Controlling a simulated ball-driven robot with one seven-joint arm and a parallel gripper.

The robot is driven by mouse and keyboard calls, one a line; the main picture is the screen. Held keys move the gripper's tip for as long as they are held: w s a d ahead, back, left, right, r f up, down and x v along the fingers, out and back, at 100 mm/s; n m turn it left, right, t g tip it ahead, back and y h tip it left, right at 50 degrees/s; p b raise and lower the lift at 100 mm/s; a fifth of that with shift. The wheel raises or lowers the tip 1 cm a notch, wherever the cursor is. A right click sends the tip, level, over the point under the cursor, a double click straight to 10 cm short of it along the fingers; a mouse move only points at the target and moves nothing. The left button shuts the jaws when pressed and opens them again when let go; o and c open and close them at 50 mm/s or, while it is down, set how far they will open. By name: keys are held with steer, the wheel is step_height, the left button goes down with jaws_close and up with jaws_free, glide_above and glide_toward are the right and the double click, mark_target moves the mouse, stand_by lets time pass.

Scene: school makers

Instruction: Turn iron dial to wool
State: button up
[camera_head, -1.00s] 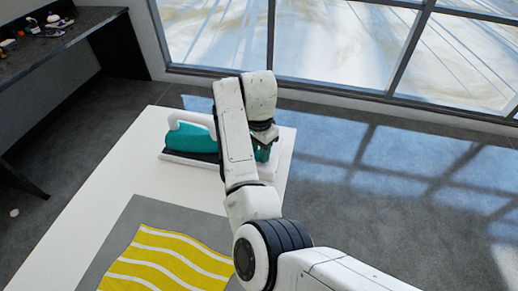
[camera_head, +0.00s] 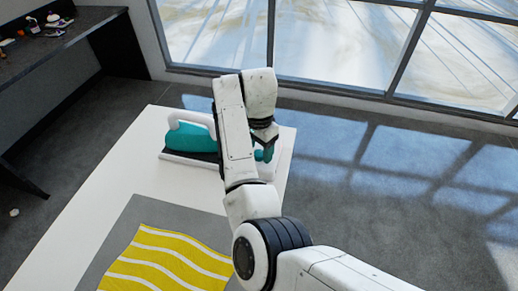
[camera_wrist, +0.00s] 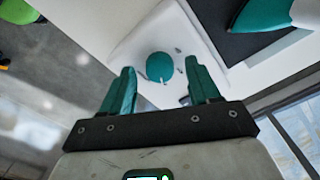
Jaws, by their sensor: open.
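The iron (camera_head: 195,138) is teal and white with a white handle. It lies on a dark plate on the left part of its white base (camera_head: 272,172); part of it also shows at the top right of the wrist view (camera_wrist: 262,14). The round teal dial (camera_wrist: 160,66) sits on the white base, with small marks around it and a white pointer at its lower edge. My gripper (camera_wrist: 159,70) is open, with its teal fingers on either side of the dial in the picture. Whether they touch it cannot be told.
The white table (camera_head: 92,192) carries a grey mat (camera_head: 122,228) with a yellow, white-striped cloth (camera_head: 165,262) in front of the iron. A dark counter (camera_head: 75,27) with small items stands at the far left. Windows are behind, with open floor at right.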

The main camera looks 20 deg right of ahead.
step_height(320, 180, up, 10)
steer(key=shift+r, duration=0.15)
stand_by(0.6)
steer(key=s+d+f+n+t+h, duration=0.1)
steer(key=s+d+f+n+h, duration=0.3)
steer(key=s+d+f, duration=1.1)
steer(key=s+a+f+n+y, duration=0.1)
steer(key=s+a+f+n, duration=0.1)
steer(key=s, duration=0.5)
steer(key=s+a+f+n+y, duration=0.1)
steer(key=s+a+f+n, duration=0.1)
steer(key=s, duration=0.6)
steer(key=s+a+f+n+y, duration=0.1)
steer(key=s+a+n, duration=0.2)
steer(key=s, duration=0.5)
steer(key=shift+s+f+n+y, duration=0.25)
steer(key=shift+f+n+y, duration=0.15)
steer(key=shift+n, duration=0.4)
